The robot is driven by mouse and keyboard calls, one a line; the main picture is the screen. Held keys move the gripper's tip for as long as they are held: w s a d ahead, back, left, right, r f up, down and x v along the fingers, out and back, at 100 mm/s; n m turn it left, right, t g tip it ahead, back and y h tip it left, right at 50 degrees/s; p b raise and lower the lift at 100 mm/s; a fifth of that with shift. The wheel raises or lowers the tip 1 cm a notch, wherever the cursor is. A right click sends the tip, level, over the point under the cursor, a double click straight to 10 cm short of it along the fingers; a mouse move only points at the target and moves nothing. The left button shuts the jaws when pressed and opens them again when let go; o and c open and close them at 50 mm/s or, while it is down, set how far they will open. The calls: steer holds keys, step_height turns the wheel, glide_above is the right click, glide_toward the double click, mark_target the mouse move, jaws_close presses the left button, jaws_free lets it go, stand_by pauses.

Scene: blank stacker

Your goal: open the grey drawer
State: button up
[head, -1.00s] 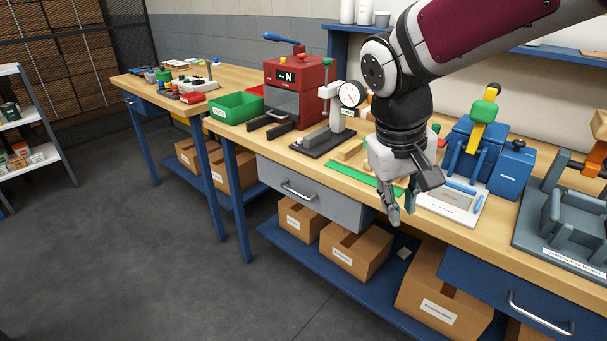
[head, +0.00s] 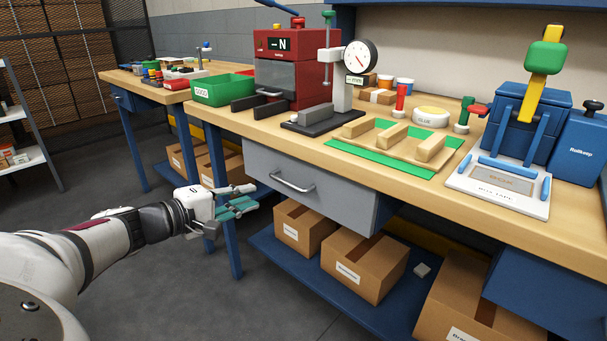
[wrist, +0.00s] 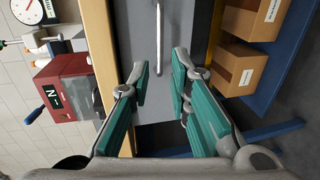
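The grey drawer (head: 336,193) sits under the wooden bench top and looks shut. Its silver bar handle (head: 292,182) is on the front face. The drawer front also shows in the wrist view (wrist: 135,50), with the handle (wrist: 158,40) running up and down the picture. My gripper (head: 252,196) is open and empty, left of the handle in the head view and pointing towards the drawer. In the wrist view its two fingers (wrist: 160,80) stand apart, with the handle's near end between and just beyond the tips. I cannot tell the exact gap to the handle.
Cardboard boxes (head: 355,262) stand on the blue lower shelf (head: 325,295) below the drawer. A blue bench leg (head: 222,215) is beside my gripper. The bench top holds a red press (head: 290,75), a dial gauge (head: 360,57) and wooden blocks on green. Floor in front is clear.

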mark_target(288, 184)
steer(key=b+x, duration=0.4)
steer(key=x, duration=0.9)
steer(key=shift+w+d, duration=0.1)
steer(key=shift+w, duration=0.2)
jaws_close()
